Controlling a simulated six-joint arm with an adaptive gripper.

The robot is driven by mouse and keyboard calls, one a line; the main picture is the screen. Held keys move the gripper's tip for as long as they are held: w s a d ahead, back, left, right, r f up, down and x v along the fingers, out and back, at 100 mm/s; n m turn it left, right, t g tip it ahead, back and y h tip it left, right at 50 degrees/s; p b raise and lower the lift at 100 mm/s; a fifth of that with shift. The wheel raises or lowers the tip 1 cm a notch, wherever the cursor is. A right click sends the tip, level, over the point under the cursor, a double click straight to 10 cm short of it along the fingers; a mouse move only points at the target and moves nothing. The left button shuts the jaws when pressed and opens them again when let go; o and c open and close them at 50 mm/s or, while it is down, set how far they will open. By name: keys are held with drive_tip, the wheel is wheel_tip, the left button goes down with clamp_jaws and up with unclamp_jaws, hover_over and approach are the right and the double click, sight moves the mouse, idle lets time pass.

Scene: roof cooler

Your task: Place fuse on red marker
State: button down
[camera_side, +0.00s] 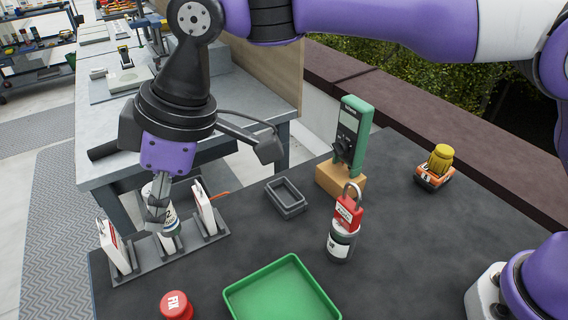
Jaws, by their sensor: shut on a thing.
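The fuse (169,220) is a pale cylinder with dark print. It stands upright at the middle of a grey holder (178,243) on the dark table, between two white upright pieces. My gripper (158,207) points down and is shut on the fuse's upper part, hiding some of it. I cannot tell whether the fuse's base is seated in the holder or just above it. A red round piece with white lettering (176,304), in front of the holder near the picture's bottom edge, is the likeliest red marker.
A green tray (282,289) lies at the front centre. A small grey bin (286,197), a red padlock (347,213) on a cylinder, a green meter (352,135) on a wooden block and an orange-yellow item (435,168) stand to the right. Bare table separates the holder and bin.

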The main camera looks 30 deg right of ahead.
drive_tip(key=s+a+f+n+g, duration=0.1)
drive_tip(key=s+a+f+n, duration=0.1)
drive_tip(key=s+a+f, duration=0.15)
hover_over(173, 302)
wheel_tip(173, 302, down, 6)
drive_tip(key=shift+f, duration=0.2)
drive_tip(key=shift+f, duration=0.1)
drive_tip(key=c, duration=0.7)
unclamp_jaws()
